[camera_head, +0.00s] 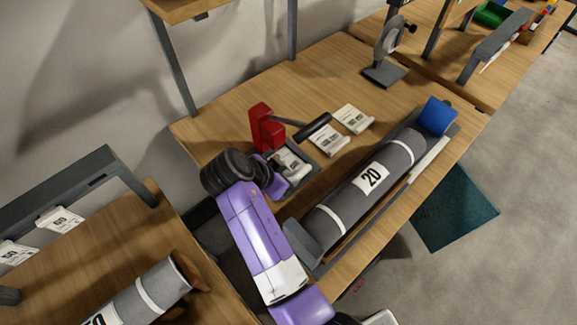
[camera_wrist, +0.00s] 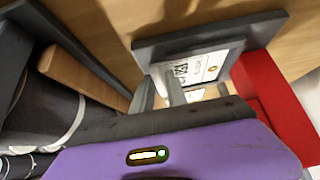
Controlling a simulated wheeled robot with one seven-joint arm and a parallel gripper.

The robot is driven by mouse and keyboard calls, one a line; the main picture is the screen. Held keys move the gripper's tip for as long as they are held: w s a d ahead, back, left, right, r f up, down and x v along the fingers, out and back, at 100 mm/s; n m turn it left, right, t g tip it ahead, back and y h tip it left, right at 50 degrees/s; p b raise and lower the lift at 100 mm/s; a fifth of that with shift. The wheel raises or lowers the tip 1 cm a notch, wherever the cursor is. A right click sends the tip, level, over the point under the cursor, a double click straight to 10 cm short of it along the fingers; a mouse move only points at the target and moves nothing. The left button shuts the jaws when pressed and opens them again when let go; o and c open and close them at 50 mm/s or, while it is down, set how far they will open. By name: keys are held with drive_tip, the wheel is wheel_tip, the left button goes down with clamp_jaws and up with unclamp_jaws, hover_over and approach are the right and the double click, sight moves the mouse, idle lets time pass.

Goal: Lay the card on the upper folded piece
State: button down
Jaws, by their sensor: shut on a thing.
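My gripper (camera_head: 276,176) is over the grey tray (camera_head: 309,174) beside the red device. It is shut on a white card with black print (camera_head: 291,160), and the grip itself is partly hidden by the hand. The card also shows in the wrist view (camera_wrist: 205,68), just past the grey fingers (camera_wrist: 174,88). Whether it still touches the tray, I cannot tell. Two pale printed pieces lie on the wooden table to the right of the tray: the upper piece (camera_head: 354,118) is farther back, the lower piece (camera_head: 329,139) nearer. Their folds are too small to make out.
The red device (camera_head: 264,128) with a black-ended lever (camera_head: 315,125) stands close to my gripper. A large grey roll marked 20 (camera_head: 372,177) lies along the table's front. A grey stand (camera_head: 385,72) is behind. Bare wood surrounds the upper piece's far side.

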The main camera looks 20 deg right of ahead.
idle(0.5)
drive_tip(key=shift+s+r, duration=0.1)
drive_tip(key=shift+s, duration=0.1)
drive_tip(key=shift+s+d+r+p, duration=0.1)
drive_tip(key=shift+s+d+p, duration=0.25)
drive_tip(key=shift+s, duration=0.3)
drive_tip(key=shift+s+d+r+p, duration=0.1)
drive_tip(key=shift+s+p, duration=0.4)
drive_tip(key=shift+s, duration=0.1)
drive_tip(key=shift+s+d+r+p, duration=0.1)
drive_tip(key=shift+s+d+p, duration=0.25)
drive_tip(key=shift+s, duration=0.3)
drive_tip(key=shift+a, duration=0.1)
drive_tip(key=shift+r+p, duration=2)
drive_tip(key=shift+r, duration=0.45)
